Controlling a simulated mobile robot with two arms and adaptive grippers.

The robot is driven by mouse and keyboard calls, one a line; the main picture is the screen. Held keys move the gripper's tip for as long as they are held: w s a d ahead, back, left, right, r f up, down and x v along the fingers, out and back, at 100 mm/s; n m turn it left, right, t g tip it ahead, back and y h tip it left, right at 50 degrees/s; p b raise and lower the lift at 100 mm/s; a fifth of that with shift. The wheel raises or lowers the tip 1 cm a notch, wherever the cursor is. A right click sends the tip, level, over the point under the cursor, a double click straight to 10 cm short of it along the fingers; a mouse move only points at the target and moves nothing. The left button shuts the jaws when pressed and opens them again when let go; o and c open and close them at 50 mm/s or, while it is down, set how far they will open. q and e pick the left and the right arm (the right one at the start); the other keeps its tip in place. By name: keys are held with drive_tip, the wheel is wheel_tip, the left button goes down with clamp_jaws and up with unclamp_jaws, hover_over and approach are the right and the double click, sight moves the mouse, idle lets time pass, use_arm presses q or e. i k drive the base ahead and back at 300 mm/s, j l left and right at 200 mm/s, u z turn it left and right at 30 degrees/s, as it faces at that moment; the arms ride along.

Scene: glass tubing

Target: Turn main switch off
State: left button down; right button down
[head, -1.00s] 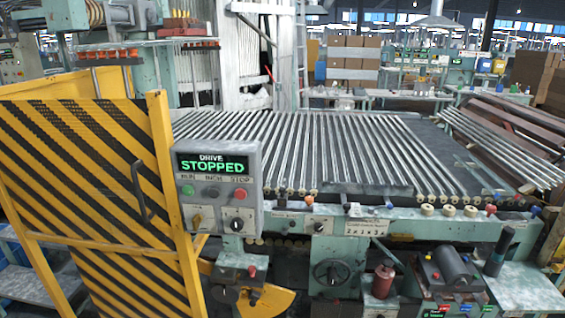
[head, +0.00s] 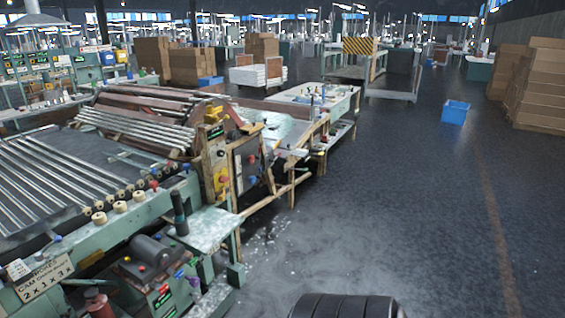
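No switch is labelled clearly enough for me to tell it as the main switch. At the right end of the glass-tubing machine (head: 95,240) stands a yellow panel (head: 216,165) with a red knob. Beside it is a dark grey electrical box (head: 247,168) with small red and blue controls; their positions are too small to read. The control box with the drive display is out of view. Neither of my grippers is in view.
Glass tubes lie on the machine bed at left. A pale green side table (head: 208,228) juts out at its near corner. A workbench (head: 318,98) stands behind. The dark floor (head: 420,200) at right is open, with a blue bin (head: 455,112) and stacked cartons (head: 540,88) farther back.

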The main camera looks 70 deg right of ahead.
sight(221, 178)
drive_tip(key=z, duration=1.85)
drive_tip(key=i+l+u, duration=0.1)
drive_tip(key=i+l, duration=0.35)
